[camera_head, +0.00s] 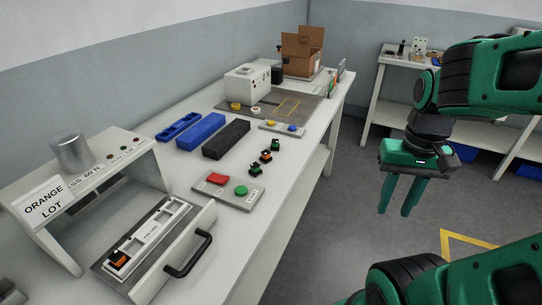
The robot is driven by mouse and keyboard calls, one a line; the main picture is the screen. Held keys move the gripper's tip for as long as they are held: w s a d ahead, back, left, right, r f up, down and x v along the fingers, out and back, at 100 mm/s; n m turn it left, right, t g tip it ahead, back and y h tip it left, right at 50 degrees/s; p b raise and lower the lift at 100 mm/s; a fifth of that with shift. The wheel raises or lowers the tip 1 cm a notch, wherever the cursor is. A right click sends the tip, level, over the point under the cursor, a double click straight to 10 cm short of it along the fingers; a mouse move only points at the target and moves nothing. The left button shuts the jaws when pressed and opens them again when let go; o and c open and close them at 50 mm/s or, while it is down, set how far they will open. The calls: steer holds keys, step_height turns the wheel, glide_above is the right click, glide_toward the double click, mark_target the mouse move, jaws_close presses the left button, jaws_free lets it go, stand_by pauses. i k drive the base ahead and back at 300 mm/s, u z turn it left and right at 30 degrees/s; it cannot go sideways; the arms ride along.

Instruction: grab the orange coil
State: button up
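Several small dark coil-like parts lie in a row near the middle of the long bench. The middle one (266,155) shows orange; the nearest part (256,170) and the farthest part (276,144) show green. An orange block-like piece (118,258) sits in the near end of a white slotted holder (150,235) in the open drawer. I cannot tell at this size which is the coil. My gripper (397,212) hangs over the floor, right of the bench and well apart from these parts. Its two green fingers point down, spread apart with nothing between them.
The bench (225,235) carries a button box (228,190), blue and black bins (201,131), a smaller button panel (282,128) and a cardboard box (302,55). A machine labelled ORANGE LOT (45,203) stands near left, its drawer handle (190,255) jutting out. Floor between bench and gripper is clear.

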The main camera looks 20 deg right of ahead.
mark_target(265, 157)
steer(key=k, duration=1.2)
steer(key=z, duration=0.65)
steer(key=i, duration=1.1)
steer(key=z, duration=0.25)
